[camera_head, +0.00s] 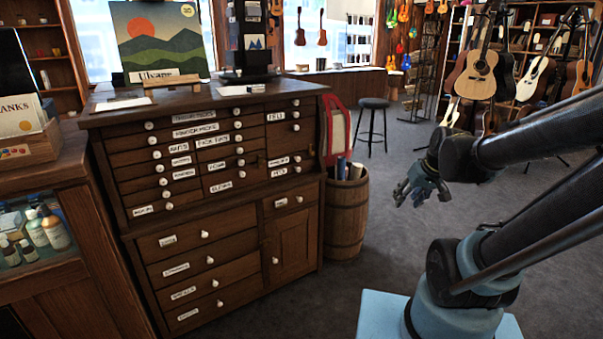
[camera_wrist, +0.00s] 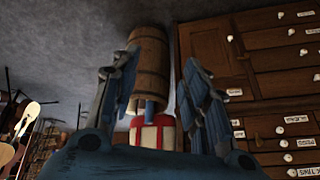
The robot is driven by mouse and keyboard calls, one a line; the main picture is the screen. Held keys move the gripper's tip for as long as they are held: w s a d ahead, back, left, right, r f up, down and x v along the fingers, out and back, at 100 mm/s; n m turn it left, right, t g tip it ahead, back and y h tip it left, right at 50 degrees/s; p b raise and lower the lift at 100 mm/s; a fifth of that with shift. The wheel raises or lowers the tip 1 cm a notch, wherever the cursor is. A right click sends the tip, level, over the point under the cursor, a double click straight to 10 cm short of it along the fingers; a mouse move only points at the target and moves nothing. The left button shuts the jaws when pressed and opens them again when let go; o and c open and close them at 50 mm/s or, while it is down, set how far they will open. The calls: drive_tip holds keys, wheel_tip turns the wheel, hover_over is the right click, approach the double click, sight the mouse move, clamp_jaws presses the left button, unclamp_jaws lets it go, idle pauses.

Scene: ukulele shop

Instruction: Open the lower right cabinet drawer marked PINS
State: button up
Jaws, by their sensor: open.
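The dark wooden cabinet (camera_head: 225,103) stands left of centre in the head view. Its lower right part has one small drawer (camera_head: 289,201) with a white label and a round knob, above a panelled door (camera_head: 293,244). The drawer is shut; its label is too small to read surely. My gripper (camera_head: 421,194) is open and empty, in the air to the right of the cabinet and well apart from it. In the wrist view my gripper (camera_wrist: 162,60) shows spread fingers, with the cabinet (camera_wrist: 205,40) upside down at the right.
A wooden barrel (camera_head: 346,215) with rolled items stands against the cabinet's right side, and also shows in the wrist view (camera_wrist: 150,65). A dark stool (camera_head: 373,104) is behind. Guitars (camera_head: 477,74) hang at the back right. The carpet before the cabinet is clear.

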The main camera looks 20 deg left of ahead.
drive_tip(key=w+a+n+t+y, duration=0.2)
drive_tip(key=w+a+n+y, duration=0.15)
drive_tip(key=w+a, duration=0.95)
drive_tip(key=n+t+y, duration=0.2)
drive_tip(key=y, duration=0.2)
approach(299, 170)
drive_tip(key=x, duration=0.8)
drive_tip(key=shift+w, duration=0.15)
clamp_jaws()
